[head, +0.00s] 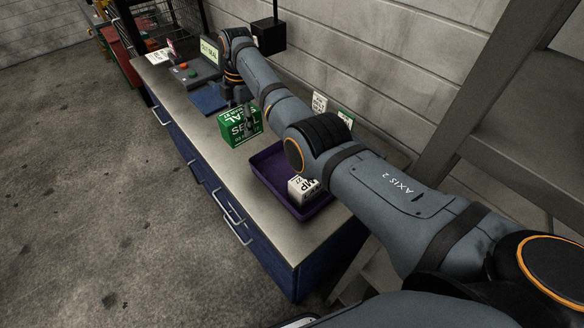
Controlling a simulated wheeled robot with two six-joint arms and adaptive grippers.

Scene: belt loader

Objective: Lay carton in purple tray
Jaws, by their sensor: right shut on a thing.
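A green carton with white lettering (233,131) is at the middle of the counter, left of the purple tray. My right gripper (249,119) reaches down from the far end of my arm and is shut on this carton. I cannot tell whether the carton touches the counter. The purple tray (266,170) lies on the near part of the counter, partly hidden by my right arm. A white carton with dark lettering (299,190) is inside the tray, at its near end. My left gripper is not in view.
The counter (200,127) has blue drawers with handles along its front. A grey device with a green screen (208,50) and a blue pad (208,99) stand farther back. Small signs (319,102) are by the wall. A strip along the counter's front edge is clear.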

